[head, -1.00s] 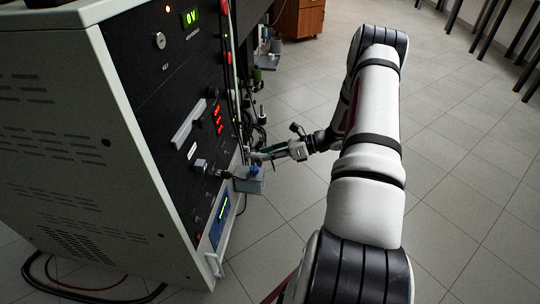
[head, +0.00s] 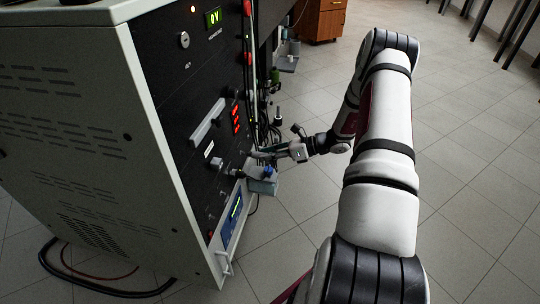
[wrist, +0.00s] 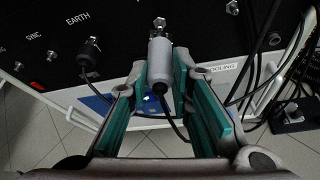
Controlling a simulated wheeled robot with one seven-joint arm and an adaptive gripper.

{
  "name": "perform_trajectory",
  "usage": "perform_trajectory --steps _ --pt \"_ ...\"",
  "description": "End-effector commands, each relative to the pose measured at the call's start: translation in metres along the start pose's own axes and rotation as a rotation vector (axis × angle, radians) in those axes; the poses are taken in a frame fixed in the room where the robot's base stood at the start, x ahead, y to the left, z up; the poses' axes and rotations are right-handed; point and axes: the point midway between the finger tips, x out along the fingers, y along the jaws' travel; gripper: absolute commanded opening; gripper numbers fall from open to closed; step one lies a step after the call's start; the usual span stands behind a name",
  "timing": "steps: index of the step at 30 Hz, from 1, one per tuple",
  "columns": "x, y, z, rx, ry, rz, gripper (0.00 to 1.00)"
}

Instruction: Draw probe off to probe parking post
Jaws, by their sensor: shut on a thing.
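The probe, a pale grey cylinder (wrist: 160,66) with a black cable, is between the fingertips of my gripper (wrist: 161,74) in the wrist view. The green-padded fingers are shut on its sides. Its metal end (wrist: 158,27) points at the black panel; I cannot tell whether it still touches a socket there. In the head view my gripper (head: 258,155) is at the cabinet's front face, and the probe is too small to make out. I cannot identify the probe parking post for certain.
The cabinet (head: 75,110) fills the left. A black plug (wrist: 91,46) with a cable sits in the panel left of the probe. Cables (wrist: 262,55) hang at the right. A grey-blue block (head: 262,187) stands out below my gripper. Floor (head: 285,245) is open.

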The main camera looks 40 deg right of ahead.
Motion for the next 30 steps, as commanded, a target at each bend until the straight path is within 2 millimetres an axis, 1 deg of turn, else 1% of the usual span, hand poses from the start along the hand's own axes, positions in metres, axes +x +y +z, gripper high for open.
perform_trajectory --steps 8,30 --pt "0.001 0.000 0.001 0.000 0.000 0.000 0.00" --pt "0.016 0.000 0.007 0.000 0.000 0.001 0.00"
